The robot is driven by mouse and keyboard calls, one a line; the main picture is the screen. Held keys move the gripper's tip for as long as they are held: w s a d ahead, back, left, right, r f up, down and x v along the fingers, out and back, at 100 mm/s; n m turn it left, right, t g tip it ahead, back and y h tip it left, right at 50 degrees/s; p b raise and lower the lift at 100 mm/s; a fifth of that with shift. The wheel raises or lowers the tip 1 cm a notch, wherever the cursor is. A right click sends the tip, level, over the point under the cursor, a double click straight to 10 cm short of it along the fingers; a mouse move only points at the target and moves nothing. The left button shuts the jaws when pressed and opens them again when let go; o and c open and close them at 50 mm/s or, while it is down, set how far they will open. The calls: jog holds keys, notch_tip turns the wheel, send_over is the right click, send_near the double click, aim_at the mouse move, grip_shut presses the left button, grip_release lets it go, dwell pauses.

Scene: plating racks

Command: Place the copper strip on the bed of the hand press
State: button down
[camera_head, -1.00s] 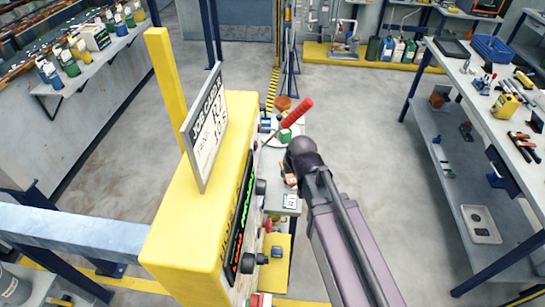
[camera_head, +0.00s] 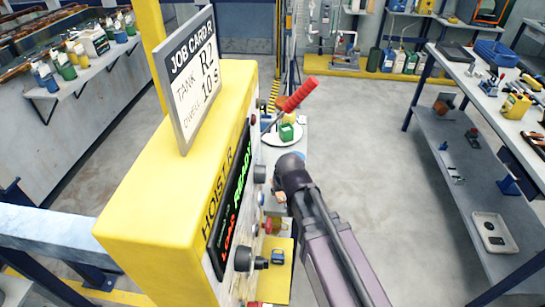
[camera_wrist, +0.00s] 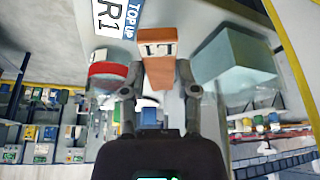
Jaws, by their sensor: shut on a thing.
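My gripper (camera_wrist: 157,88) is in the wrist view, its two dark fingers closed on the sides of an orange-brown copper piece (camera_wrist: 158,70). The piece is held end-on, with dark marks on its near top face; I take it to be the copper strip. In the head view my arm hides most of the gripper. A red-handled lever (camera_head: 302,92) rises behind the yellow console, above a small bench; it may belong to the hand press, but I cannot make out the press bed.
A yellow hoist console (camera_head: 170,190) with a job card stands close on the left. A long bench (camera_head: 500,130) with tools is at right. The floor between is clear.

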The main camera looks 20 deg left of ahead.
dwell(0.3)
jog(key=b, duration=0.1)
send_over(270, 169)
jog(key=s+d, duration=0.1)
jog(key=s, duration=0.1)
jog(key=shift+s+d+f, duration=0.1)
jog(key=shift+d+f, duration=0.05)
jog(key=shift+f, duration=0.5)
jog(key=shift+w+a, duration=0.3)
jog(key=shift+w, duration=0.1)
jog(key=shift+w+a+f+b, duration=0.1)
jog(key=shift+w+f+b, duration=0.2)
jog(key=shift+b, duration=0.15)
jog(key=shift+s+f+b, duration=0.15)
jog(key=shift+f+b, duration=1.4)
jog(key=shift+f, duration=0.1)
jog(key=shift+c, duration=1.8)
grip_release()
